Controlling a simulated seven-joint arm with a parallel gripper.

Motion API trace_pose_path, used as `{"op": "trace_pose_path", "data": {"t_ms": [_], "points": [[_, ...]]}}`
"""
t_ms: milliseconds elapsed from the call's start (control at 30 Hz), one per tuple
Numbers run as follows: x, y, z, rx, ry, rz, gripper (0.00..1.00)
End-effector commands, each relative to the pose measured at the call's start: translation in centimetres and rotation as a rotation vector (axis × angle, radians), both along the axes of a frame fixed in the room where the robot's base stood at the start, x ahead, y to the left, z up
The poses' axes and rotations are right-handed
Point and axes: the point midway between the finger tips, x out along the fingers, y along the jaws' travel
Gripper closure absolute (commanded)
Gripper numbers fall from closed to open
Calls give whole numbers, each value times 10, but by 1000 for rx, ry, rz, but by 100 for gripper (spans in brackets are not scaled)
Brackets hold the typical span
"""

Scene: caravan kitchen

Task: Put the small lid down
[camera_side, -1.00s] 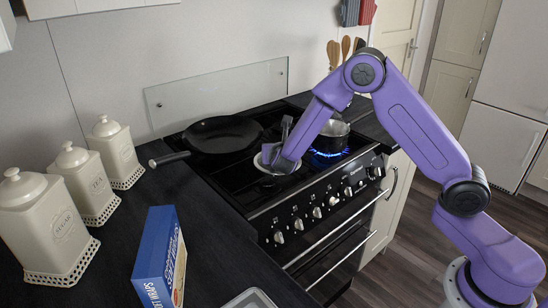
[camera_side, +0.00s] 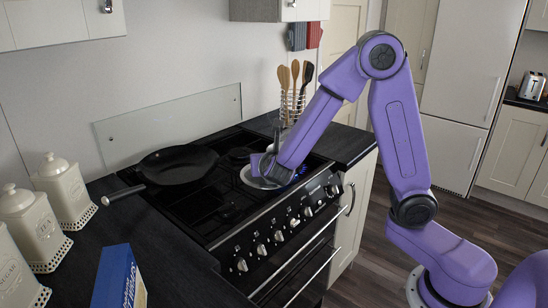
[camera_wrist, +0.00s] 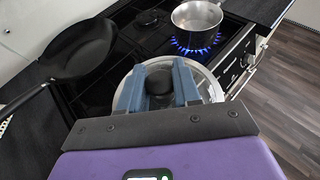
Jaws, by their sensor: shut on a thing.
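The small lid (camera_wrist: 211,88) is a pale disc with a black knob (camera_wrist: 160,82). The two blue-grey fingers of my gripper (camera_wrist: 158,88) are shut on the knob, one on each side. In the side view the pale rim of the lid (camera_side: 247,180) shows under my gripper (camera_side: 263,170), over the hob. I cannot tell if the lid touches the hob. In the wrist view a steel pot (camera_wrist: 197,16) stands uncovered beyond the lid on a lit burner. In the side view my gripper hides most or all of the pot.
Blue flames (camera_wrist: 193,46) burn under the pot, close to the lid's far side. A black frying pan (camera_side: 178,164) sits on the hob's left. White canisters (camera_side: 64,190) and a blue box (camera_side: 117,278) stand on the left worktop. A utensil holder (camera_side: 291,104) stands behind the hob.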

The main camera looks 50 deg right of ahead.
Motion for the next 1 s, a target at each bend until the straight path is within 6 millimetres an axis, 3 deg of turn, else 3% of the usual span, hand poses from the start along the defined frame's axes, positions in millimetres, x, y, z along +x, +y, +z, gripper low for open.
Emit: {"op": "trace_pose_path", "data": {"t_ms": [300,600,833,1000], "points": [[23,-89,32,-8,-7,-287,100],[19,-170,60,-11,0,-515,100],[14,-196,68,-10,4,-587,100],[30,-206,60,-10,8,-593,100]]}}
